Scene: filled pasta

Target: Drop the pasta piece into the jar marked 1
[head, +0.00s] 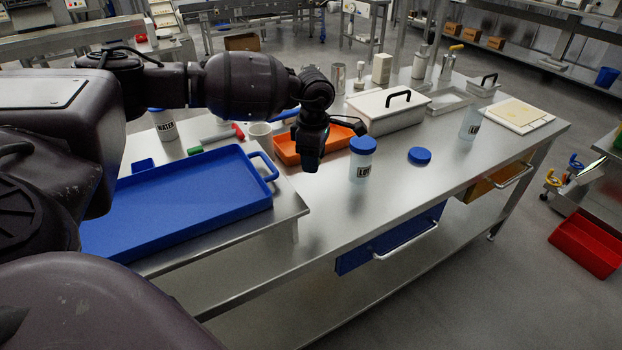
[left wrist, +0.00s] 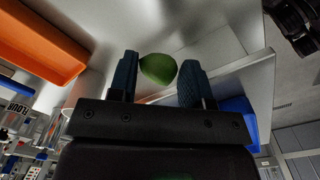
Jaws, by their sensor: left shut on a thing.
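My left gripper (head: 311,158) hangs over the steel table, near the orange tray and left of the nearer jar. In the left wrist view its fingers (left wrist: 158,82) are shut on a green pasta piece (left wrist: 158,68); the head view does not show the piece. A clear jar with a blue lid on (head: 362,160) stands upright right of the gripper, its label starting "LOT". Another clear jar (head: 470,125), without a lid, stands farther right with a partly readable label. A loose blue lid (head: 419,155) lies between them. I cannot read a number on either jar. My right gripper is not in view.
An orange tray (head: 287,152) lies behind the gripper, and a blue tray (head: 190,205) is at left. A white board (head: 516,116) lies at right. The table front around the loose lid is clear.

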